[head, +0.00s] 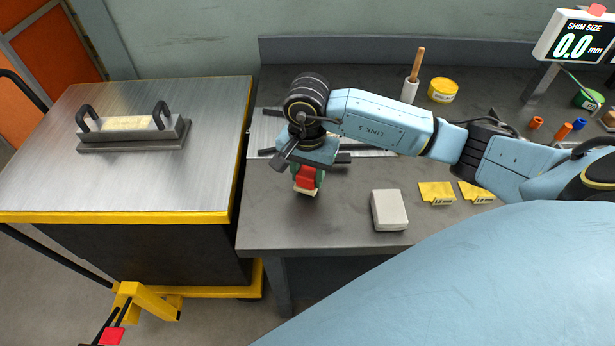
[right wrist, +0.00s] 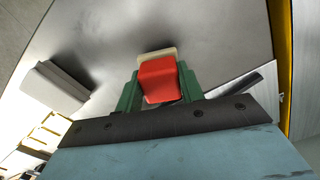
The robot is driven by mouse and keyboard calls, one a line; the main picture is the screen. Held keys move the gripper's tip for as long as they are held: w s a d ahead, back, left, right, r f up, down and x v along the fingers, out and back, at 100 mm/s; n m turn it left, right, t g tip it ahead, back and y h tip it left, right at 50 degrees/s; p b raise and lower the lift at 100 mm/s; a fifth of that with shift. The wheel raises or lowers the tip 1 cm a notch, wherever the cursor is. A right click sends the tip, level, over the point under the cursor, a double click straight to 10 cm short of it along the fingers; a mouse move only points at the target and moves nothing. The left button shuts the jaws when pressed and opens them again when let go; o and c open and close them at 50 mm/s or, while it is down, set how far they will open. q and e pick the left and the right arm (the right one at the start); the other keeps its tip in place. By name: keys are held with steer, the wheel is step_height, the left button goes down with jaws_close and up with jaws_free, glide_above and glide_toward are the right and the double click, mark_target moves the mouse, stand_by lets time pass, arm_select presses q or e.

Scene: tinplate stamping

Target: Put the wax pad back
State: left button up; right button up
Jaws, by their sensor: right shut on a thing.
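The wax pad, a red block with a cream base (head: 306,178), is held by my right gripper (head: 307,180) just above the bench, near its front left part. In the right wrist view the pad (right wrist: 160,80) sits between the two green fingers (right wrist: 160,92), which are shut on its red part. The cream base points away from the gripper. Whether the base touches the bench is hard to tell. My left gripper is not in view.
A pale grey block (head: 389,210) lies right of the gripper. Two yellow packets (head: 437,193) lie farther right. A cart (head: 60,185) bearing a handled metal die (head: 130,130) stands left.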

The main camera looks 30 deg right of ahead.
mark_target(308, 172)
steer(key=shift+f, duration=0.9)
steer(key=o, duration=0.9)
step_height(308, 172, up, 12)
steer(key=shift+r, duration=0.15)
